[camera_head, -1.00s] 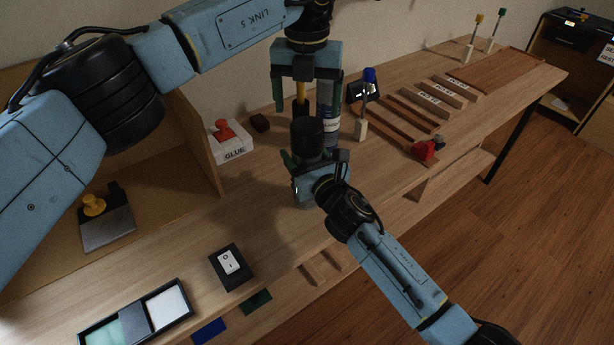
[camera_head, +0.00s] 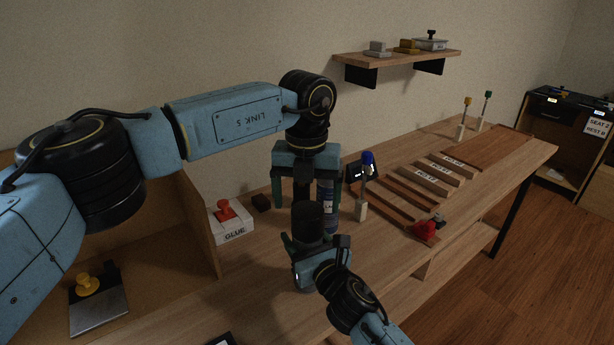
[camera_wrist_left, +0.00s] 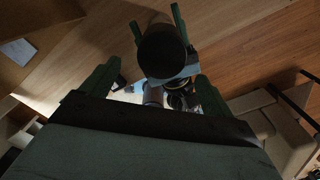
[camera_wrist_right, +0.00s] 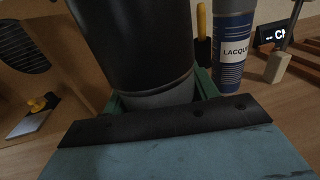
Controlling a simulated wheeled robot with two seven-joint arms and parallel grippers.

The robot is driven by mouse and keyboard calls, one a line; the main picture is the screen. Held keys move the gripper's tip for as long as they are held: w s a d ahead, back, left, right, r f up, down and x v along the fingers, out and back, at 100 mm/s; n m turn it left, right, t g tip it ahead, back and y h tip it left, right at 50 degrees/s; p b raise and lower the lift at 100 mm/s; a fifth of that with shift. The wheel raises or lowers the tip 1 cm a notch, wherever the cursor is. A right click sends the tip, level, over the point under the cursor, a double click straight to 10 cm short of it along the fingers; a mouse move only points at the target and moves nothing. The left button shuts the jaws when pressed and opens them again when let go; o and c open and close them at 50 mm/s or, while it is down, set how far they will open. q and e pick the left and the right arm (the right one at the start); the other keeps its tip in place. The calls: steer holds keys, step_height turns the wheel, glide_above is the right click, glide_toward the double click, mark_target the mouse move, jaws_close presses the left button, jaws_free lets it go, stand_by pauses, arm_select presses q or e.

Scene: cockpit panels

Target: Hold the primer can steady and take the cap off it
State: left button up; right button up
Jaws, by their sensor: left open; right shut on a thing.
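The primer can (camera_wrist_right: 160,97) is a grey can with a wide black cap (camera_head: 307,220), seen upright in the head view. My right gripper (camera_head: 309,250) is shut around the can's body below the cap; its green fingers also show in the right wrist view (camera_wrist_right: 160,100). Whether the can's base touches the table is hidden. My left gripper (camera_head: 304,200) points down, open, above and just behind the cap in the head view. In the left wrist view the round cap top (camera_wrist_left: 162,50) lies ahead of the open fingers. I cannot tell whether they touch it.
A lacquer can (camera_wrist_right: 233,45) and a yellow-handled tool (camera_wrist_right: 201,25) stand close behind. A blue-topped tool (camera_head: 364,185), a small dark display (camera_head: 352,171), a red object (camera_head: 425,229) and wooden slats are to the right.

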mark_target(307, 213)
arm_select(q)
steer(key=shift+f, duration=2.6)
steer(key=c, duration=1.2)
steer(key=shift+r, duration=0.2)
steer(key=shift+r, duration=0.95)
steer(key=shift+r, duration=2.05)
arm_select(e)
steer(key=o, duration=1.4)
